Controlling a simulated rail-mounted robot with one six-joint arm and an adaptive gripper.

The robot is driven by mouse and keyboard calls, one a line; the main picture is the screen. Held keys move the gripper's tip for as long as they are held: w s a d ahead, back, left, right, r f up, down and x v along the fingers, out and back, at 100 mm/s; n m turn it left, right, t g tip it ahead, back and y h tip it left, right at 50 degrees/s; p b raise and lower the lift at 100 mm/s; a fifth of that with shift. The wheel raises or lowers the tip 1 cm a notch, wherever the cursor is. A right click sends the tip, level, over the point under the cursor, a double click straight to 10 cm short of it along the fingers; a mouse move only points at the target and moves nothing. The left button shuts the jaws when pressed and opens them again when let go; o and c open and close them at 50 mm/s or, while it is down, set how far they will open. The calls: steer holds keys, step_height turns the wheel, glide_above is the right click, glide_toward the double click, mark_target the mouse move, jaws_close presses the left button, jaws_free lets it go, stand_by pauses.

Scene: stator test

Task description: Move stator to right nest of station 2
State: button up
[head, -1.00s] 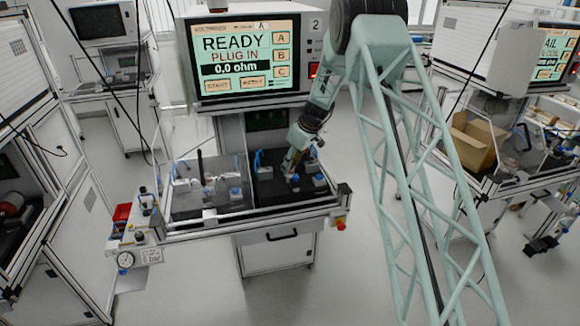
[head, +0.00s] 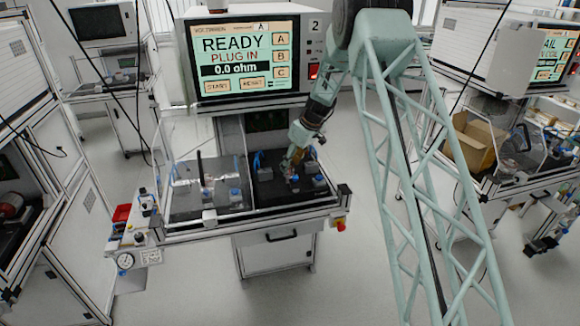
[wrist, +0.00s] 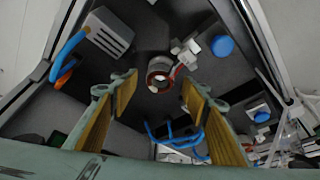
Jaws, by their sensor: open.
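The stator (wrist: 159,72) shows in the wrist view as a small ring with a copper-red inside and a light connector and lead at its upper right. It rests on the dark floor of the right bay of station 2 (head: 280,190). My gripper (wrist: 157,92) is open. Its two fingers stand apart on either side of the stator's line, nearer the camera, and do not appear to touch it. In the head view my gripper (head: 290,163) is over the right bay, and I cannot make out the stator there.
A grey block (wrist: 108,34), a blue knob (wrist: 223,46) and blue cables (wrist: 175,138) surround the stator. The left bay has a clear cover (head: 208,172). The screen (head: 245,56) reads READY, PLUG IN. A red button (head: 340,226) sits at the front right corner.

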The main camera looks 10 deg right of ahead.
steer(key=v, duration=1)
steer(key=shift+r, duration=0.1)
steer(key=shift+c, duration=0.4)
stand_by(2.0)
